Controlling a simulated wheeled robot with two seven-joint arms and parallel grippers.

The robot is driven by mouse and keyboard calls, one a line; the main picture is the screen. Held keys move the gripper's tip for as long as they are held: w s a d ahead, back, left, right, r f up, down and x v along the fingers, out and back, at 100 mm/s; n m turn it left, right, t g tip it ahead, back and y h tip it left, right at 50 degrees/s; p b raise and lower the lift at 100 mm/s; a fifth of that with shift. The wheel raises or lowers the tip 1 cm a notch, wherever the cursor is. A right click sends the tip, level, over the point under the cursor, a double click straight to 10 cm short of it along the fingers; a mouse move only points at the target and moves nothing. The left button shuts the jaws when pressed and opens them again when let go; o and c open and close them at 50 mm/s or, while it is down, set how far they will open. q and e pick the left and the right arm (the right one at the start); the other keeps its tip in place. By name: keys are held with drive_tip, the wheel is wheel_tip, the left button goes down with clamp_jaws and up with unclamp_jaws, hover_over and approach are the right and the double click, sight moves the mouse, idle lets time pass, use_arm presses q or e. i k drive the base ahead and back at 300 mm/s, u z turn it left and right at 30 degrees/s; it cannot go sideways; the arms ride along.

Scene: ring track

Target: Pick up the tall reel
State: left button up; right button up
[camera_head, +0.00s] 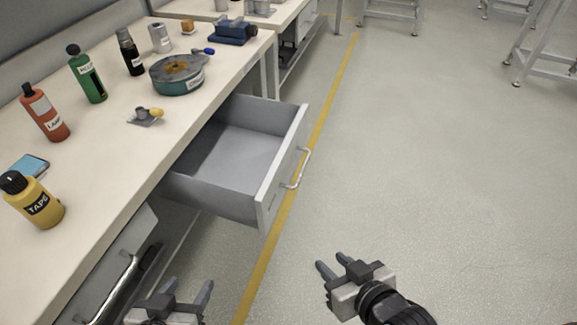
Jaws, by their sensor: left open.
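No thing in view is clearly a tall reel. The nearest in shape are a wide, low, round green reel-like thing (177,75) with a grey-brown top, and a small upright grey cylinder (160,38) with a white label behind it. Both stand on the bench at the upper left. My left gripper (186,291) is at the bottom edge, open and empty, below the drawer front. My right gripper (333,263) is over the floor right of the drawer, its fingers apart with nothing between them. Both are well away from the bench-top things.
An open, empty grey drawer (231,152) juts from the white bench (92,160). A yellow bottle (36,203), red bottle (47,116), green bottle (89,78) and black bottle (131,55) line the bench. A blue vise-like thing (232,31) stands farther back.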

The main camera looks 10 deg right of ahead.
sight(35, 203)
drive_tip(key=u, duration=1.4)
